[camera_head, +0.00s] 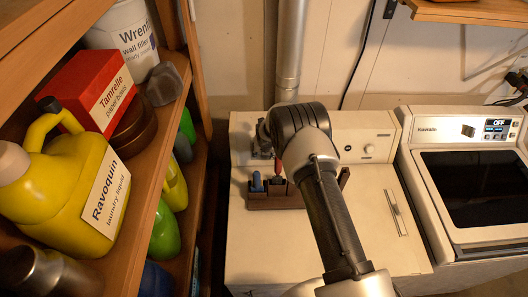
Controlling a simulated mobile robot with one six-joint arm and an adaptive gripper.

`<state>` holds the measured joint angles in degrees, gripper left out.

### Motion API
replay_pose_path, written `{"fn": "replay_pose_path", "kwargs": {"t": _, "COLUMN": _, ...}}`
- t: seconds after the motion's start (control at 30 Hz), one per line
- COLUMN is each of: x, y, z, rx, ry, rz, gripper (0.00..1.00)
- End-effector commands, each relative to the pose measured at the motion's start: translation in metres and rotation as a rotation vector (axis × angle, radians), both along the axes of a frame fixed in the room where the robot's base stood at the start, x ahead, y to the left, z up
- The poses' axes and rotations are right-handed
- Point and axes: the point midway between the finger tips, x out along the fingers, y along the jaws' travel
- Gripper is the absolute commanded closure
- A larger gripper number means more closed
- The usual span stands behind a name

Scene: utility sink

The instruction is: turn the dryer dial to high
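Two white machines stand side by side, and I cannot read which is the dryer. My arm reaches up over the left machine. My gripper (263,138) appears as a dark grey shape left of the arm's top joint, partly hidden by it. It is apart from both knobs. Its fingers are too small and shaded to read.
A brown tool holder (262,202) with blue- and red-handled items stands on the left machine, partly behind my arm. A wooden shelf (140,215) with a yellow detergent jug (60,185) and a red box (92,90) fills the left. A vertical pipe (289,50) runs down the wall.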

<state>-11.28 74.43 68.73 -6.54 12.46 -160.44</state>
Motion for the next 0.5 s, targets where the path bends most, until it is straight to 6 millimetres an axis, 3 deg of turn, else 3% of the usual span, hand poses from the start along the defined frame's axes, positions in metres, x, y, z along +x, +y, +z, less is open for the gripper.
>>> {"fn": "replay_pose_path", "kwargs": {"t": 0.3, "x": -0.0003, "y": 0.0003, "z": -0.0002, "rx": 0.000, "ry": 0.001, "rz": 0.001, "gripper": 0.36}}
{"fn": "replay_pose_path", "kwargs": {"t": 0.5, "x": -0.0004, "y": 0.0002, "z": -0.0001, "rx": 0.000, "ry": 0.001, "rz": 0.000, "gripper": 0.36}}
